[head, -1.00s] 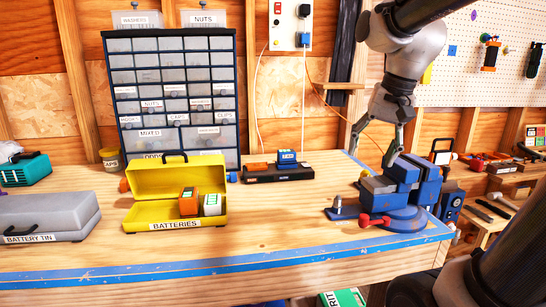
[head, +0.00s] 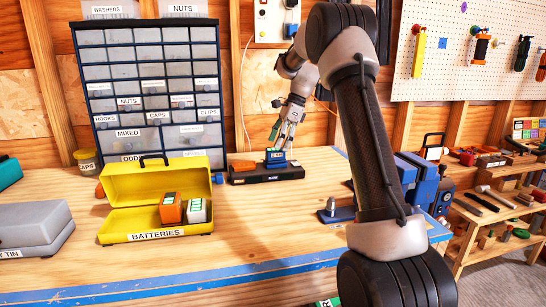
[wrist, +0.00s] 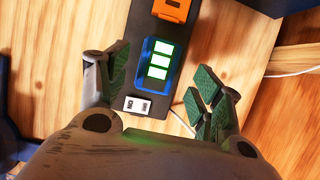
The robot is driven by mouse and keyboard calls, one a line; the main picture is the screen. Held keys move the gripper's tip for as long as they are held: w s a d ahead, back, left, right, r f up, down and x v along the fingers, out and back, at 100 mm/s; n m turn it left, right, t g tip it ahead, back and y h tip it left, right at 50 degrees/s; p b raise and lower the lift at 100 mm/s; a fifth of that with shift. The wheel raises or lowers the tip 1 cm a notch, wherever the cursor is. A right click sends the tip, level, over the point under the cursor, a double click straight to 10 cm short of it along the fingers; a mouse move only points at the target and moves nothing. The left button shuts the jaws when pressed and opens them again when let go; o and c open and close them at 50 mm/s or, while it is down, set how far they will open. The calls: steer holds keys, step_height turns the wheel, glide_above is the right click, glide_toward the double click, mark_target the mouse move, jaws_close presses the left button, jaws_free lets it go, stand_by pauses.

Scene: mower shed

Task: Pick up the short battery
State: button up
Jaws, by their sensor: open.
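A blue battery (head: 275,156) with lit green bars stands on the black charger (head: 266,174) at the back of the bench. It also shows in the wrist view (wrist: 158,62). Beside it on the charger sits a low orange battery (head: 243,166), partly cut off at the top of the wrist view (wrist: 172,9). My gripper (head: 283,140) is open above the charger; in the wrist view its padded fingers (wrist: 160,88) lie on either side of the blue battery, apart from it. An orange battery (head: 171,208) and a whitish battery (head: 197,210) stand in the yellow box (head: 125,218).
A drawer cabinet (head: 150,85) stands behind the box. A grey battery tin (head: 35,228) lies at the left. A blue vise (head: 425,180) is at the right, partly hidden by my arm.

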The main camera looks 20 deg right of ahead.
mark_target(275, 152)
steer(key=x, duration=0.4)
steer(key=shift+s+f, duration=0.1)
steer(key=shift+f, duration=0.25)
steer(key=shift+c, duration=0.5)
steer(key=c, duration=1.1)
step_height(275, 152, up, 10)
steer(key=shift+r, duration=0.1)
